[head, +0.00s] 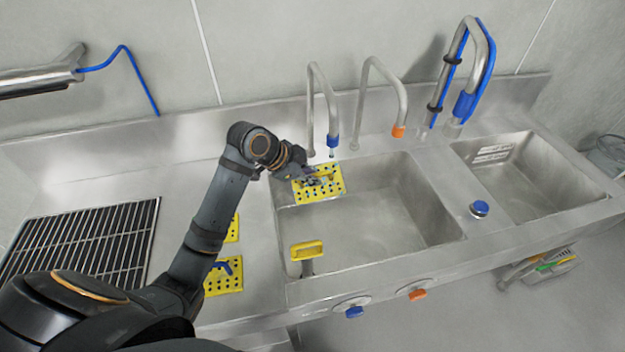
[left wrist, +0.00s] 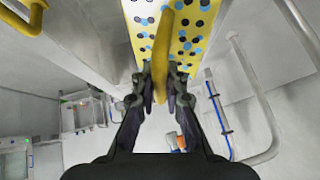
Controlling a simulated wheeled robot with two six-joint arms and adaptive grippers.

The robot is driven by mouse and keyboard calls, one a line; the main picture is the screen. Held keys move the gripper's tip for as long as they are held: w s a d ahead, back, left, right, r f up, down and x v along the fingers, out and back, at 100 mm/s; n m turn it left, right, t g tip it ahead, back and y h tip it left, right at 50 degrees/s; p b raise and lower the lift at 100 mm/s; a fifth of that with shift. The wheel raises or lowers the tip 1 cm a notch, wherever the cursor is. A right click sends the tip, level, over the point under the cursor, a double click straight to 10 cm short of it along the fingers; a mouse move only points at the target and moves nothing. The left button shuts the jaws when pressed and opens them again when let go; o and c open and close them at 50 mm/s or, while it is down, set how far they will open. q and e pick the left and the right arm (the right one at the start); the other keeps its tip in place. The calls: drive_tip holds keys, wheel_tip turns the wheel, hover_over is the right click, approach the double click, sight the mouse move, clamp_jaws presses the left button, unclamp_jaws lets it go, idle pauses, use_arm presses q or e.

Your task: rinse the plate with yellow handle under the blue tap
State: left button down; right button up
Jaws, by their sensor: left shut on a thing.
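The perforated yellow plate (head: 330,193) is over the left part of the large sink basin, just below and beside the blue-tipped tap (head: 332,141). Its yellow handle (left wrist: 163,48) shows between my fingers in the left wrist view, with the plate (left wrist: 205,12) behind it, dotted dark and light blue. My left gripper (head: 312,180) is shut on this handle; its fingertips also show in the left wrist view (left wrist: 160,85). I cannot tell whether water runs from the tap. My right gripper is out of view.
An orange-tipped tap (head: 398,131) stands right of the blue one. A blue knob (head: 354,312) and an orange knob (head: 417,294) are on the front. A yellow grip (head: 306,250) stands at the basin's near left. A blue-handled yellow plate (head: 224,284) lies on the left counter.

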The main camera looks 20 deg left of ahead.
use_arm(q)
drive_tip(key=shift+a, duration=0.2)
drive_tip(key=shift+a+p, duration=0.4)
drive_tip(key=shift+a, duration=0.05)
drive_tip(key=s+p, duration=0.3)
drive_tip(key=s, duration=0.5)
drive_tip(key=shift+d, duration=0.25)
idle(1.0)
idle(0.5)
drive_tip(key=s+r+p, duration=0.4)
drive_tip(key=s+p, duration=0.1)
drive_tip(key=p, duration=0.3)
drive_tip(key=shift+d, duration=0.15)
